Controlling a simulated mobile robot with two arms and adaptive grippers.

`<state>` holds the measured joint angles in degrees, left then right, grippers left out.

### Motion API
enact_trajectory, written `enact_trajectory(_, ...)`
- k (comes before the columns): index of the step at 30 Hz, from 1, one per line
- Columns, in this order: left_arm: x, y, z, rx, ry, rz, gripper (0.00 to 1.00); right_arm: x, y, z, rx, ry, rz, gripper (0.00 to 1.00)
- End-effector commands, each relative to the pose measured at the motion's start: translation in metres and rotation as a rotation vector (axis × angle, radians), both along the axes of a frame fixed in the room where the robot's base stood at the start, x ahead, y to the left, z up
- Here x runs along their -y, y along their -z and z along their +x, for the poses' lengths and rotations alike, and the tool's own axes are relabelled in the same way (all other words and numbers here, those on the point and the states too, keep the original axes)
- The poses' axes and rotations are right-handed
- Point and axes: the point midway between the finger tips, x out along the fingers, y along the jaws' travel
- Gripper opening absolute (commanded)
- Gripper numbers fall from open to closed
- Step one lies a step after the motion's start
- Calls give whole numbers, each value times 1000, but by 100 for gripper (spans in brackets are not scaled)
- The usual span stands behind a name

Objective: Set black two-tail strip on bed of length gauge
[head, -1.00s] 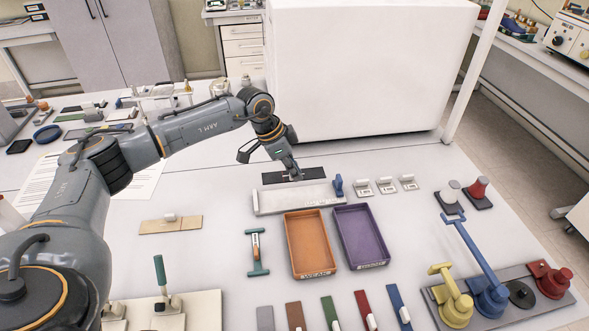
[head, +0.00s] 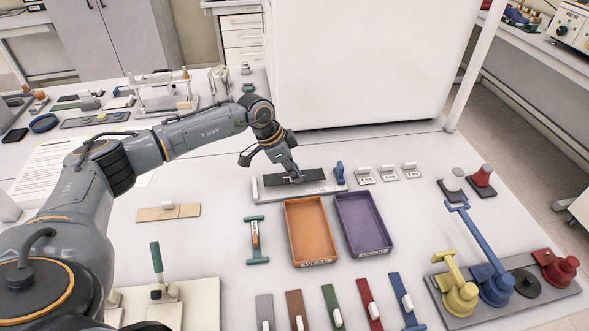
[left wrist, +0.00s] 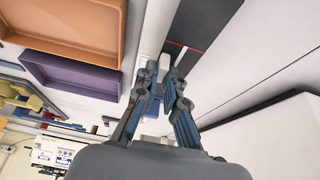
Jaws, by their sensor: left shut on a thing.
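The black strip (head: 314,175) is a flat dark piece over the pale length gauge (head: 322,188). My right gripper is not in view.
An orange tray (head: 311,232) and a purple tray (head: 363,224) stand in front of the gauge. Small labelled blocks (head: 387,172) sit to its right. A large white box (head: 370,65) stands behind. A tan strip (head: 168,212) lies to the left.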

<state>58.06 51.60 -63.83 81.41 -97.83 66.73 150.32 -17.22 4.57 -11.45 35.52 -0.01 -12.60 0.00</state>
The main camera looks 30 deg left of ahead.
Motion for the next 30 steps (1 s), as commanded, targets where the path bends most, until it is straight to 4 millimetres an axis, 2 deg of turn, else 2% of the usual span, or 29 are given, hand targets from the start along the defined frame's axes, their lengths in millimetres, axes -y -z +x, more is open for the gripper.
enact_trajectory(30, 0, 0, 0, 0, 0, 0, 0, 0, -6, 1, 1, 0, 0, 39)
